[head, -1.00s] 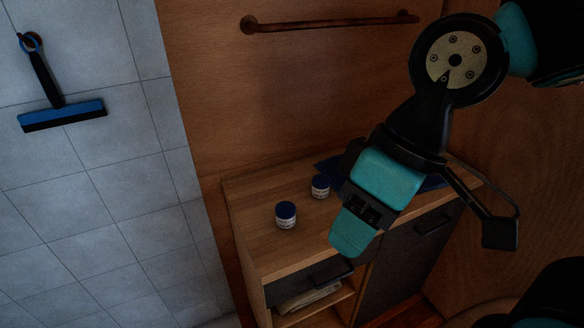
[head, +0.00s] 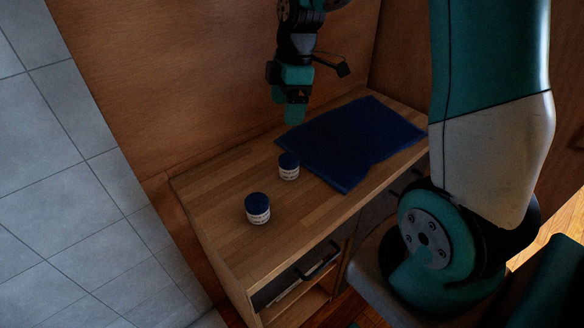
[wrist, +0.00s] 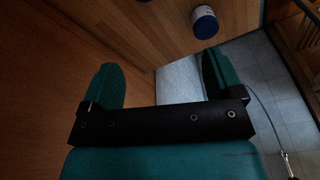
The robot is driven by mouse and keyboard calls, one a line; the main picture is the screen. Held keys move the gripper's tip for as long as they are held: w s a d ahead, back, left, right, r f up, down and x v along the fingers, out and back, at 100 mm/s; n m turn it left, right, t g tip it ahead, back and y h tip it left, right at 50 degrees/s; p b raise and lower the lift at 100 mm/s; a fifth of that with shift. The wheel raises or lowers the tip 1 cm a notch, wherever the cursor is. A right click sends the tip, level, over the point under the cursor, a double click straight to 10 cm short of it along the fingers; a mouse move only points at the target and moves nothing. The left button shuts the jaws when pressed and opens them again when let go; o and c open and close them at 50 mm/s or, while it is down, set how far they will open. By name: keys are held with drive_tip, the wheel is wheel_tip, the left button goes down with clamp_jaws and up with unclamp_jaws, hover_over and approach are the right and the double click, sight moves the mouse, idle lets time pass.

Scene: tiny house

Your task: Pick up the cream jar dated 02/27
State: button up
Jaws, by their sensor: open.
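Two small white jars with dark blue lids stand upright on the wooden cabinet top. The nearer jar (head: 257,209) is toward the left front, and the farther jar (head: 289,167) is close to the blue cloth. Their label print is too small to read, so I cannot tell which is dated 02/27. My gripper (head: 294,118) is above the back of the cabinet, behind the farther jar and apart from both jars. In the wrist view my gripper (wrist: 160,85) is open and empty, and one jar (wrist: 204,22) shows beyond the right finger. I cannot tell which jar that is.
A dark blue cloth (head: 350,143) lies flat on the right part of the cabinet top (head: 215,190). A wooden wall (head: 180,90) rises right behind the cabinet. An open shelf and a dark handle (head: 318,262) are at the front.

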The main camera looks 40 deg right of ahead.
sight(290, 158)
drive_tip(key=shift+n, duration=0.6)
drive_tip(key=f, duration=0.4)
drive_tip(key=w+d+f+p, duration=0.1)
drive_tip(key=f, duration=0.4)
drive_tip(key=d+f, duration=0.1)
drive_tip(key=f, duration=0.3)
drive_tip(key=shift+w+d+f, duration=0.15)
drive_tip(key=shift+f, duration=0.1)
drive_tip(key=shift+w+a+f+p, duration=0.1)
drive_tip(key=shift+a+f+p, duration=0.2)
drive_tip(key=shift+f, duration=0.65)
drive_tip(key=shift+s+a+f+p, duration=0.1)
drive_tip(key=shift+f+p, duration=0.25)
drive_tip(key=shift+f, duration=0.65)
drive_tip(key=shift+w+a+f+p, duration=0.1)
drive_tip(key=shift+a+f+p, duration=0.2)
drive_tip(key=shift+f, duration=0.65)
drive_tip(key=shift+d, duration=0.1)
drive_tip(key=c, duration=1)
drive_tip(key=shift+r, duration=0.1)
drive_tip(key=shift+c, duration=0.2)
